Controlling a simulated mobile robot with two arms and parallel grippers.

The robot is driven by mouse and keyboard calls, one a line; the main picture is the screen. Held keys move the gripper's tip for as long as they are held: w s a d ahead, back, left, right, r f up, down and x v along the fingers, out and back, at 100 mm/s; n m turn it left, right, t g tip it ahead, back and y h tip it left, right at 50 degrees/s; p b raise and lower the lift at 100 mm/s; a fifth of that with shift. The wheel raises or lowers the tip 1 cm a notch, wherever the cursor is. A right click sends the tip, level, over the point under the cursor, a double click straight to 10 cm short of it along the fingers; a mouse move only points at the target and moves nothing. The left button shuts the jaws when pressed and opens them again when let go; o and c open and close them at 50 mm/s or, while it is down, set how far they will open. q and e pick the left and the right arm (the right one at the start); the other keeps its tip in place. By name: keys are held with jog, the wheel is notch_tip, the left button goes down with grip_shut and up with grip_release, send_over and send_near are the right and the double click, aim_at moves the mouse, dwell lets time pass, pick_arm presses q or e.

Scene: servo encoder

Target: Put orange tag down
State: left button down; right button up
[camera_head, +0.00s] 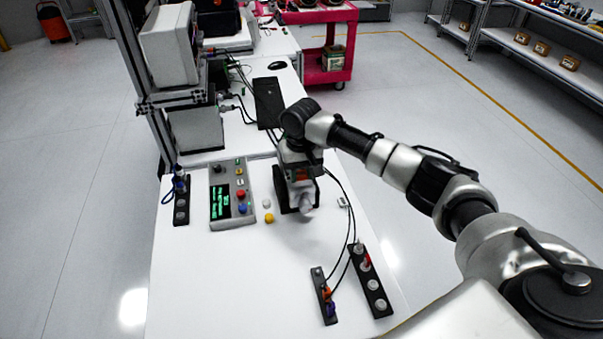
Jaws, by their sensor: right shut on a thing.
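My right gripper (298,203) points down low over the white table, just right of the control box. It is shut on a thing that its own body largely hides. A small orange-red patch (303,174) shows at the gripper and looks like the orange tag, though its outline is unclear. Black and whitish parts show around the fingertips, and I cannot tell whether they touch the table. My left gripper is not in view.
A control box (221,207) with a green-lit screen and coloured buttons stands to the left. A yellow piece (269,217) and a white piece (266,203) lie beside it. Two black connector strips (371,281) (318,285) with cables lie nearer. The front left table (215,285) is clear.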

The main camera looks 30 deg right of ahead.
aim_at(301, 175)
jog(key=shift+w+f, duration=0.1)
jog(key=shift+f, duration=0.8)
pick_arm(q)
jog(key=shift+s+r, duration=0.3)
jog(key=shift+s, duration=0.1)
pick_arm(e)
jog(key=shift+f, duration=0.15)
jog(key=o, duration=0.9)
pick_arm(q)
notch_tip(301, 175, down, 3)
jog(key=b, duration=0.3)
pick_arm(e)
notch_tip(301, 175, up, 12)
jog(key=shift+r, duration=0.15)
